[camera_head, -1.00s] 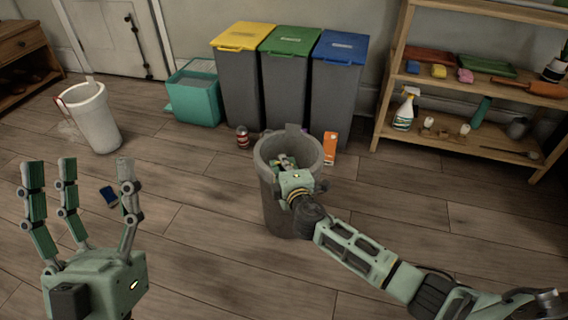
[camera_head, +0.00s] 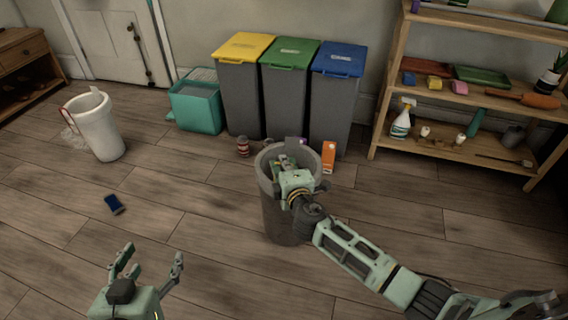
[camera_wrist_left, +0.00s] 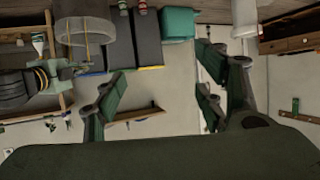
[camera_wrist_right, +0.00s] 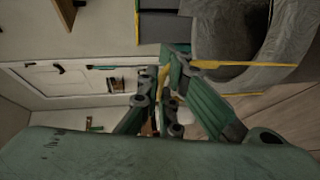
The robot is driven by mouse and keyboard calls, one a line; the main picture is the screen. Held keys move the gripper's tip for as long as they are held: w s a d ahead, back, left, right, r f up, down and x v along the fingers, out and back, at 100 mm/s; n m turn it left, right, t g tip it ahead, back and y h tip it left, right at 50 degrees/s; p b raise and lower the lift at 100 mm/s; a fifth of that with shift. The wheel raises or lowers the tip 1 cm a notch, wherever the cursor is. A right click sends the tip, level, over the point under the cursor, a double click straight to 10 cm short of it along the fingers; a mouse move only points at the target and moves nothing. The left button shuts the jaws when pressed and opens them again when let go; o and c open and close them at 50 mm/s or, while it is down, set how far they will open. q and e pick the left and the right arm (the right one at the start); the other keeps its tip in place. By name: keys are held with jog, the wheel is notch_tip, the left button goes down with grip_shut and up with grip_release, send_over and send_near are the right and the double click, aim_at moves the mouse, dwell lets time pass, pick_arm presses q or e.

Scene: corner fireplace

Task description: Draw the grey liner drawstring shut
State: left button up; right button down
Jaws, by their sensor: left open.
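The grey bin (camera_head: 283,215) stands on the floor in the middle of the head view. In the right wrist view its grey liner (camera_wrist_right: 228,28) hangs over the rim, with a yellow drawstring (camera_wrist_right: 245,64) running along it. My right gripper (camera_wrist_right: 174,68) is at the bin's mouth, its fingers drawn together with a yellow strip between them. It also shows in the head view (camera_head: 292,178), where it hides part of the bin's opening. My left gripper (camera_head: 152,256) is open and empty, low at the left of the head view, apart from the bin.
A white bin (camera_head: 102,130) with a red strap stands at the left. A teal box (camera_head: 196,110) and yellow-, green- and blue-lidded bins (camera_head: 288,95) line the wall. A wooden shelf (camera_head: 440,165) is at the right.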

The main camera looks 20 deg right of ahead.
notch_tip(320, 180, up, 3)
jog(key=shift+f+p, duration=0.15)
jog(key=shift+p, duration=0.85)
pick_arm(q)
jog(key=s+a+f+g+y, duration=0.1)
jog(key=s+a+f+g, duration=0.2)
jog(key=s+f+g, duration=0.3)
jog(key=s+f, duration=0.2)
jog(key=s, duration=0.1)
jog(key=shift+s+a+y, duration=0.15)
jog(key=shift+a+y, duration=0.1)
jog(key=shift+y, duration=0.15)
jog(key=shift+r, duration=0.1)
pick_arm(e)
jog(key=c, duration=1.9)
grip_release()
jog(key=s, duration=0.4)
jog(key=s+r, duration=0.1)
jog(key=s, duration=0.3)
jog(key=s+r, duration=0.1)
jog(key=s, duration=0.2)
jog(key=shift+s+a, duration=0.35)
jog(key=shift+s, duration=0.05)
